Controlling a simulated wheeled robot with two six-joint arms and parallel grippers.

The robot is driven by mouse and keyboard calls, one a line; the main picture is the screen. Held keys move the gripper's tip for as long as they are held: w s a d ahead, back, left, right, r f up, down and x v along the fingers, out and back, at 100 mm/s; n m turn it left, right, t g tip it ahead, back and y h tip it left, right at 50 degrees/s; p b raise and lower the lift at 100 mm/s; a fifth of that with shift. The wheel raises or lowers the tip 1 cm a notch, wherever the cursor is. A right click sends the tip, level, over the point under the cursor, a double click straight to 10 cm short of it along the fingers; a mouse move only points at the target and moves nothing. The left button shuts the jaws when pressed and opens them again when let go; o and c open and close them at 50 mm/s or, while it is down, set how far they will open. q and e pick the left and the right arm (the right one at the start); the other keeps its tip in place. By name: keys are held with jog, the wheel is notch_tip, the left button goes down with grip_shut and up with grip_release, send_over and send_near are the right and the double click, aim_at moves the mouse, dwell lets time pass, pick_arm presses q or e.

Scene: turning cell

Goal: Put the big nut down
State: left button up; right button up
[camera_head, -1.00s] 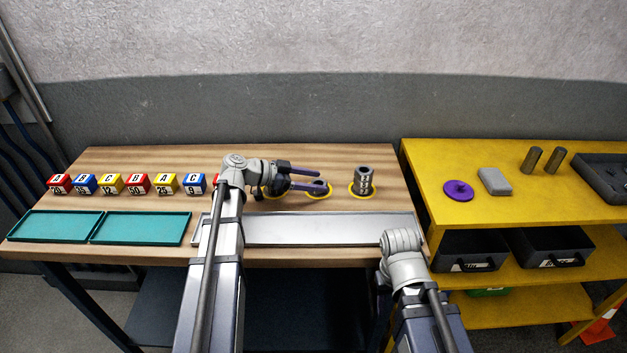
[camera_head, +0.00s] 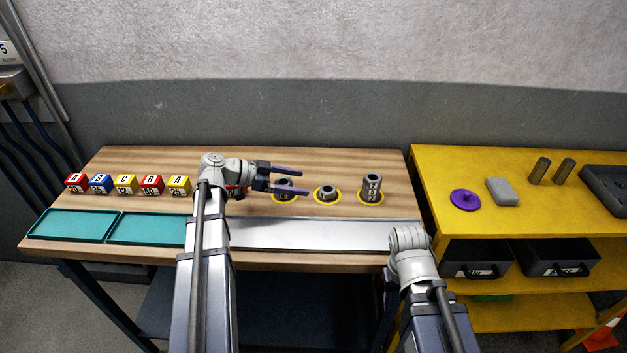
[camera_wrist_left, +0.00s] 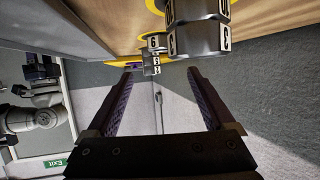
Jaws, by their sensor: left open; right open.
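Three grey nut places, each on a yellow ring, stand in a row on the wooden bench. A single wide nut (camera_head: 327,193) lies on the middle ring. A taller stack of nuts (camera_head: 371,189) stands on the right ring, and another grey piece (camera_head: 284,196) on the left ring is partly hidden by my fingers. Which is the big nut I cannot tell for certain. My left gripper (camera_head: 304,180) is open and empty, left of the middle nut. In the left wrist view large grey nuts (camera_wrist_left: 197,35) lie beside the open fingers (camera_wrist_left: 160,72). My right gripper is out of view.
A grey metal strip (camera_head: 320,235) runs along the bench front. Teal trays (camera_head: 70,226) and lettered blocks (camera_head: 125,184) are on the left. A yellow shelf (camera_head: 440,185) with a purple disc (camera_head: 465,200) stands on the right.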

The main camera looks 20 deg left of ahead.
pick_arm(q)
jog(key=shift+p+v, duration=0.5)
jog(key=shift+v, duration=1.35)
